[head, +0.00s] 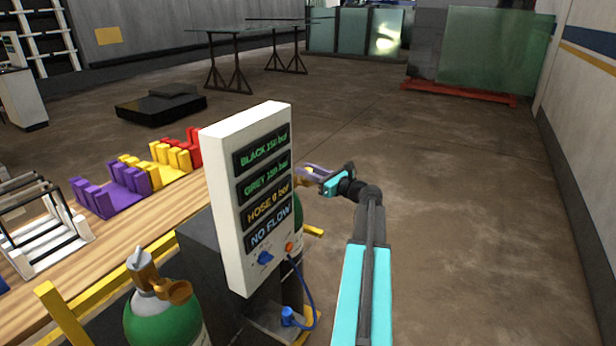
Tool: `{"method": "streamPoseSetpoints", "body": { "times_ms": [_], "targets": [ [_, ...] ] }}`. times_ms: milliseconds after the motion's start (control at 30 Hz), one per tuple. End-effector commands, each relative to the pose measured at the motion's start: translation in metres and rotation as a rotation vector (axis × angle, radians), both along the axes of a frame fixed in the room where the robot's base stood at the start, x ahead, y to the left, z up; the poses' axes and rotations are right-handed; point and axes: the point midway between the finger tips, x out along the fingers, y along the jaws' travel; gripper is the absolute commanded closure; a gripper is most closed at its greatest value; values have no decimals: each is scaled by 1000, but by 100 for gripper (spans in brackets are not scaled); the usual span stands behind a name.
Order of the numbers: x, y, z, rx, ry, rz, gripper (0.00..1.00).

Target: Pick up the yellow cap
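My gripper (306,174) is at the end of my cyan and black arm, just right of the white display panel. Its fingers point left and look small; whether they are open or shut is unclear. A small yellowish patch shows at the fingertips, too small to identify as the yellow cap or to tell whether it is held. The panel hides what lies behind it, including most of a second green cylinder (297,218). A brass-yellow fitting (175,291) sits on top of the green cylinder (165,325) at the front left, away from my gripper.
The white panel (232,225) reads "NO FLOW" and stands close left of my arm. A wooden table (130,238) holds purple, yellow and red racks and a white frame (45,245). A yellow rail (62,318) runs along the front. The floor on the right is clear.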

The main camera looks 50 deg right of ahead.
Motion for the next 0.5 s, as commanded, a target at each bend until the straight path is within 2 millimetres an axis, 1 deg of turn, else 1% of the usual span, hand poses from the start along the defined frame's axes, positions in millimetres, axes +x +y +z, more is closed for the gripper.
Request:
{"method": "streamPoseSetpoints", "body": {
  "times_ms": [33, 67, 367, 500],
  "targets": [
    [0, 0, 0, 0, 0, 0, 93],
    [0, 0, 0, 0, 0, 0, 97],
    [0, 0, 1, 0, -1, 0, 97],
    [0, 0, 4, -1, -1, -1, 97]
  ]
}}
